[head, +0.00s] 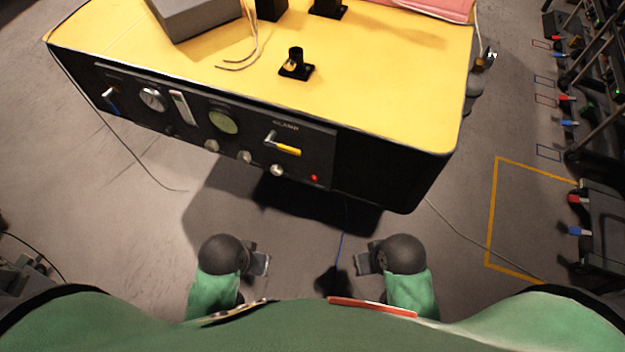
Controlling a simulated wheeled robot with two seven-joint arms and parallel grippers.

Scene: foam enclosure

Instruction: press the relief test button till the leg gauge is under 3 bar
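A black control panel fills the front of a yellow-topped cabinet (390,105). It carries a small round white gauge (152,99), a larger pale green gauge (223,122) and several silver knobs, one at the right (277,170). A small red button or lamp (314,178) sits at the lower right. I cannot read which is the relief test button or leg gauge, nor the needles. My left gripper (262,264) and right gripper (364,263) are below and apart from the panel, near my body. Neither visibly holds anything; their fingers are too small to judge.
A yellow-handled lever (285,149) sticks out under a label that seems to read CLAMP. A grey box (195,15) and a black fitting (296,65) stand on the cabinet top. Cables lie on the floor. A rack (605,225) stands at the right beyond yellow floor tape (491,215).

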